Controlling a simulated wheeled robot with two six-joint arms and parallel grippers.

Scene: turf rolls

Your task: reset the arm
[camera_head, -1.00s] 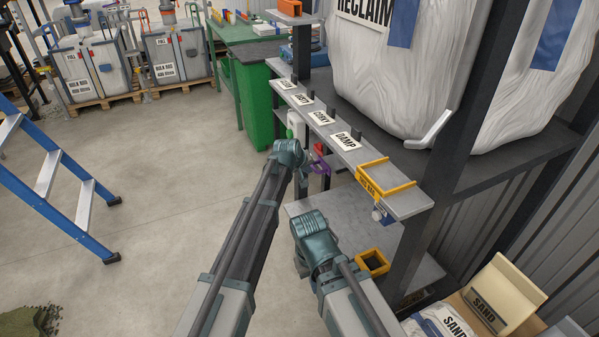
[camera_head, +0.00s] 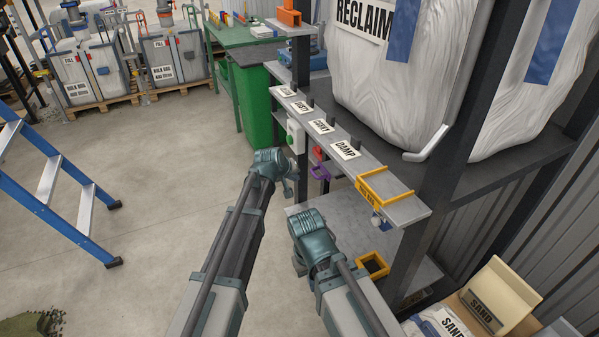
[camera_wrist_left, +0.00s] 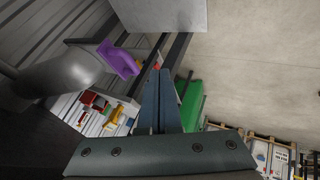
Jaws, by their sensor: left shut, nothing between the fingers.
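My left gripper (camera_head: 291,188) is at the end of the left arm, in the free space left of the shelf rack, and only partly shows in the head view. In the left wrist view its two fingers (camera_wrist_left: 158,85) lie together, shut, with nothing between them. It touches nothing that I can see. My right arm's wrist (camera_head: 314,238) is just to the right and lower, over the rack's low grey shelf, and its fingers are hidden.
The labelled shelf (camera_head: 322,127) carries a yellow bracket (camera_head: 386,186). A yellow frame (camera_head: 373,265) lies on the low shelf. A blue ladder (camera_head: 60,190) stands left; the floor between is clear.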

